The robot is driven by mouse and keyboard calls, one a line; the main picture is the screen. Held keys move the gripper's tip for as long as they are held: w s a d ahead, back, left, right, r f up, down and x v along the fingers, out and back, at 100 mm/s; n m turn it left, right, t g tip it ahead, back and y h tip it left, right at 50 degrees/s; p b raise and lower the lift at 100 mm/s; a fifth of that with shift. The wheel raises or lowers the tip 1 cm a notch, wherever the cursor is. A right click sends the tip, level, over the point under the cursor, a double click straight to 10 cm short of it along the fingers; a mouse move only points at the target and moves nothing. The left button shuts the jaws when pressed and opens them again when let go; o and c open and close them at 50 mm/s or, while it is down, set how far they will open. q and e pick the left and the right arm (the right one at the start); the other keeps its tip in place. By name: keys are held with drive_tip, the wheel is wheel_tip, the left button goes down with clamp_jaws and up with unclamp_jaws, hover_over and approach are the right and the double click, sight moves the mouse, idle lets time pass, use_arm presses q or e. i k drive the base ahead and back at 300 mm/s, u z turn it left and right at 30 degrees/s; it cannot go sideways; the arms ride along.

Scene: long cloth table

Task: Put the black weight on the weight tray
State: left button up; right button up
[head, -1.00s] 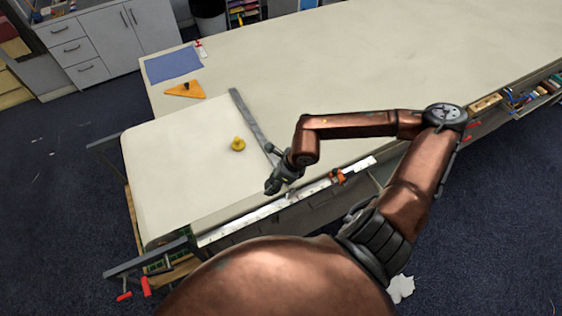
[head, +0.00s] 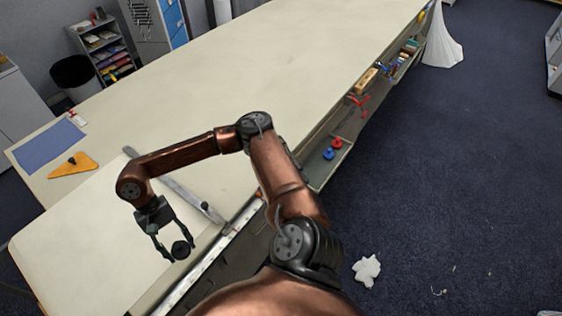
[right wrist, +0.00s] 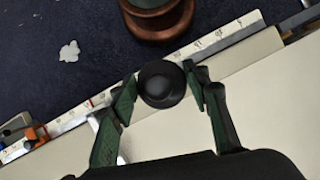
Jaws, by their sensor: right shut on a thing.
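My right gripper (head: 174,247) is shut on the black weight (head: 182,250), a small round dark piece held between its fingertips over the table's front part. In the right wrist view the black weight (right wrist: 161,84) sits between the two green-padded fingers (right wrist: 158,92). A shallow tray (head: 319,179) along the table's front side, with a red and a blue round piece in it, looks like the weight tray. It is up and to the right of the gripper in the head view, well apart from it. My left gripper is not in view.
A metal straightedge (head: 187,195) lies on the table beside my right arm. An orange triangle (head: 73,166) and a blue sheet (head: 48,147) lie at the far left. A long ruler strip (head: 205,267) runs along the front edge. The table's far stretch (head: 300,50) is clear.

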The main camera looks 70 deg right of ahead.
sight(314, 174)
drive_tip(key=u, duration=1.85)
drive_tip(key=k, duration=1.8)
drive_tip(key=z, duration=2.35)
drive_tip(key=i, duration=0.5)
drive_tip(key=z, duration=0.1)
